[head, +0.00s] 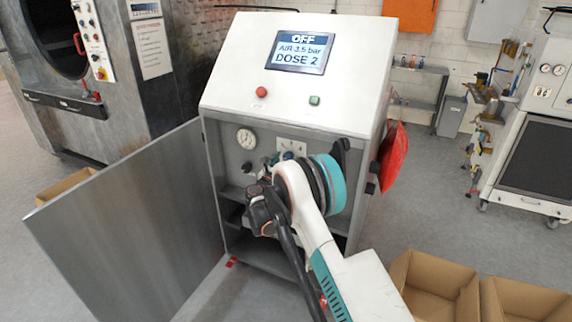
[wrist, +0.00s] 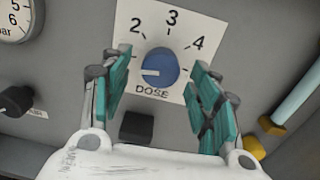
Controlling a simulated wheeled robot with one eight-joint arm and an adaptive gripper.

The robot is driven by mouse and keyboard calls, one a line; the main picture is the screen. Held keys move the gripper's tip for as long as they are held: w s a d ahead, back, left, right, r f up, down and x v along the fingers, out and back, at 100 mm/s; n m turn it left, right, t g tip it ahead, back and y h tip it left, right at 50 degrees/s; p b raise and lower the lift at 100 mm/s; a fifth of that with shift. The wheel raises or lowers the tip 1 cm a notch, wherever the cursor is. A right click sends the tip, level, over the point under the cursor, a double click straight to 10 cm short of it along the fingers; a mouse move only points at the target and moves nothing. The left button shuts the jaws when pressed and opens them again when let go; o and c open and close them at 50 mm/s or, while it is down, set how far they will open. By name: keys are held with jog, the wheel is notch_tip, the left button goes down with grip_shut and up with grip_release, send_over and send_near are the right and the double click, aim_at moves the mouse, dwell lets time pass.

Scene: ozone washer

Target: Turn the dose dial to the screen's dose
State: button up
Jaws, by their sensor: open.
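The screen (head: 299,53) on the white cabinet reads OFF, AIR 3.5 bar, DOSE 2. The dose dial is a blue knob (wrist: 161,66) on a white scale plate (wrist: 172,20), which shows 2, 3 and 4. The knob's white pointer line points left, below the 2; any number there is hidden behind the left finger. My gripper (wrist: 161,80) is open, with teal finger pads left and right of the knob and a gap on both sides. In the head view my arm covers most of the gripper, and the plate (head: 292,144) shows just above it.
An air gauge (head: 246,138) and a black knob (wrist: 16,101) sit left of the dial. A black block (wrist: 137,126) is below it. A yellow-ended blue pipe (wrist: 295,98) is at right. The open cabinet door (head: 130,225) stands left. Cardboard boxes (head: 432,268) lie at right.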

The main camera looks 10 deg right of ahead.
jog(key=shift+w+d, duration=0.3)
jog(key=shift+w, duration=0.1)
jog(key=c, duration=1.1)
jog(key=shift+m, duration=0.4)
jog(key=m, duration=0.8)
jog(key=shift+m, duration=0.7)
